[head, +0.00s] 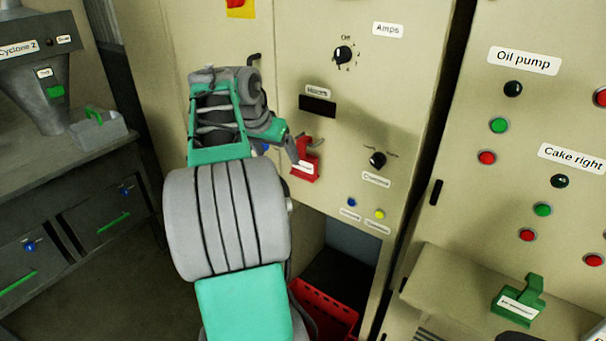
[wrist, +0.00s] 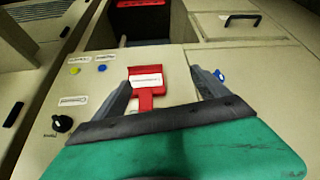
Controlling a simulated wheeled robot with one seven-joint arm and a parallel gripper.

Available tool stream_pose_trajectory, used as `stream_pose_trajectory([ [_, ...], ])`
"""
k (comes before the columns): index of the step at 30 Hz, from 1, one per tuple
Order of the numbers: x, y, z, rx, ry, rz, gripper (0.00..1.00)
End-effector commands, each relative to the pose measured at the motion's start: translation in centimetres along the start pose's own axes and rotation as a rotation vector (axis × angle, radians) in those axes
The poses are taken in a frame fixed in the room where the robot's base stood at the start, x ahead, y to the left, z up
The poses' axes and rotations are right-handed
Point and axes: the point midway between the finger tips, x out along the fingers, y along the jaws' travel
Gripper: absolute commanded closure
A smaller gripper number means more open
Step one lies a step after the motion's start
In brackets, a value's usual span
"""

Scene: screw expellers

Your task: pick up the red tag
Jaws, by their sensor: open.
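The red tag (head: 305,162) with a white label hangs on the beige cabinet front, left of a black knob, in the head view. In the wrist view the red tag (wrist: 147,86) lies between the two fingers of my gripper (wrist: 158,82). The fingers are spread, with a gap on both sides of the tag, wider on the right. In the head view my gripper (head: 298,150) is at the tag's left side, partly hidden by my arm. I cannot tell how deep the fingers reach around the tag.
A black knob (head: 377,160) and blue and yellow buttons (head: 380,214) are near the tag. A red crate (head: 325,310) sits in the opening below. A green tag (head: 520,300) rests on a ledge at the right. A black cabinet handle (wrist: 243,19) shows in the wrist view.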

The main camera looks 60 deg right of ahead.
Motion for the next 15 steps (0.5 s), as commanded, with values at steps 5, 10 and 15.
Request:
stream_pose_trajectory([
  [5,3.1,4.6,-4.1,0.174,0.017,0.072,0.0],
  [10,5.4,4.7,-4.2,0.173,0.017,0.073,0.0],
  [15,8.3,4.2,-4.3,0.172,0.016,0.072,0.0],
])
